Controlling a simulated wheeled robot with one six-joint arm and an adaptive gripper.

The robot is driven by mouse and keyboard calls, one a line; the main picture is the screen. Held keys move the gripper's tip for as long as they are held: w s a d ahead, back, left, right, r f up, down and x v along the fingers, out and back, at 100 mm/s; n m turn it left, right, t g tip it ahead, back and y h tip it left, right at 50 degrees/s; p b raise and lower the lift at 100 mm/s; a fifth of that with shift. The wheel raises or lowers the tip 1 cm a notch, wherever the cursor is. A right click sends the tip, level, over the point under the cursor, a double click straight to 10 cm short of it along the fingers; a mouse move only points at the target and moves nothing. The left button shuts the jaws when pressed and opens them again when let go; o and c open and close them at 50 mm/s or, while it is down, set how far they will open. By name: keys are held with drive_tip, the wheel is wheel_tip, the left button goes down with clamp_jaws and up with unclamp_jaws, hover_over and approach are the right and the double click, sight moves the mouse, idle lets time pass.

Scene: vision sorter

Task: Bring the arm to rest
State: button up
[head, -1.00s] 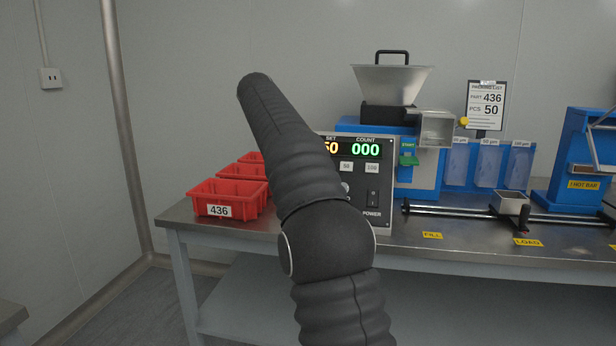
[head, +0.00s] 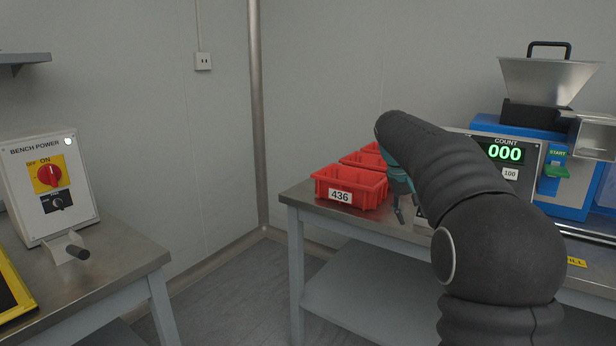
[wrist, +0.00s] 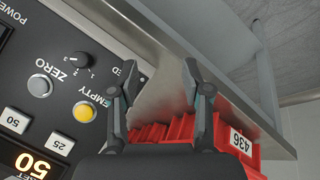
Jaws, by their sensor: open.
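My arm, in a dark ribbed sleeve, reaches up and left across the right half of the head view. My gripper (head: 405,205) hangs at its far end, just right of the front red bin and near the bench's front edge. In the wrist view my gripper (wrist: 158,80) is open, with its two fingers apart and nothing between them. Part of my gripper is hidden behind the arm in the head view.
Red bins (head: 350,187), the front one labelled 436, stand on the steel bench (head: 300,193). The counter panel (wrist: 60,90) is close beside my gripper. A blue machine with a hopper (head: 545,80) stands right. A bench power box (head: 50,185) stands left; floor between is clear.

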drive_tip(key=s+a+f+t+y, duration=0.1)
drive_tip(key=s+a+f, duration=0.2)
drive_tip(key=s, duration=0.9)
drive_tip(key=s+a+f+t+y, duration=0.1)
drive_tip(key=s+a+f, duration=0.2)
drive_tip(key=s, duration=1)
drive_tip(key=s+a+f+t+y, duration=0.1)
drive_tip(key=s+a+f+y, duration=0.1)
drive_tip(key=s, duration=1)
drive_tip(key=shift+s+a+f+m, duration=0.3)
drive_tip(key=shift+s+a+f, duration=0.05)
drive_tip(key=shift+a+f, duration=0.25)
